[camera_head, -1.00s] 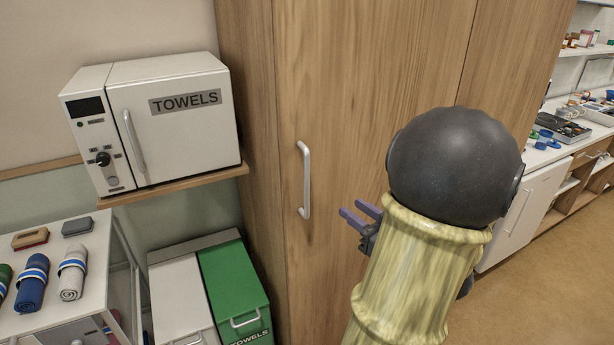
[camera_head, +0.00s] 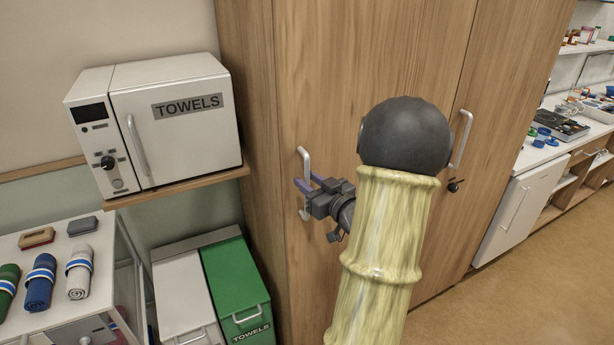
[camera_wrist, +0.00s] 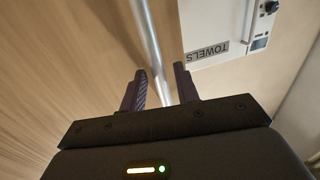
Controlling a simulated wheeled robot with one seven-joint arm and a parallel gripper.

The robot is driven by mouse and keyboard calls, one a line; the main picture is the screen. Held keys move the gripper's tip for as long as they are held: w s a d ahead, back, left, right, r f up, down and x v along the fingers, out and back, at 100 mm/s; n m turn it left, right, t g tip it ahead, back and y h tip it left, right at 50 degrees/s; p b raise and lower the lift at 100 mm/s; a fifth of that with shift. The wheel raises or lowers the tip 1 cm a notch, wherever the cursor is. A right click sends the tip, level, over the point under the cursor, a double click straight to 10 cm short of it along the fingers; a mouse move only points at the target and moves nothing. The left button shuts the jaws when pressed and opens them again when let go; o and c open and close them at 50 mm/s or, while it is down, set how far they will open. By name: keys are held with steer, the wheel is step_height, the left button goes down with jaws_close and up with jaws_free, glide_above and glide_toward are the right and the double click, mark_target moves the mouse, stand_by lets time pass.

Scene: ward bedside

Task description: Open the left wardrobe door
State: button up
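The wardrobe's left door (camera_head: 340,60) is shut, with a vertical metal bar handle (camera_head: 304,160) near its left edge. My gripper (camera_head: 306,185) is at the middle of this handle, its purple fingers pointing left. In the wrist view the handle (camera_wrist: 150,50) runs down between the two fingers of my gripper (camera_wrist: 160,82). The fingers stand apart, with a visible gap on at least the right side of the bar.
A white towel warmer (camera_head: 160,125) stands on a wall shelf left of the wardrobe. White and green bins (camera_head: 235,285) stand below it. A cart (camera_head: 50,235) with rolled towels is at the left. Open floor (camera_head: 500,315) lies at the right.

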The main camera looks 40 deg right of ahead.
steer(key=shift+w, duration=0.55)
steer(key=shift+c, duration=0.2)
jaws_close()
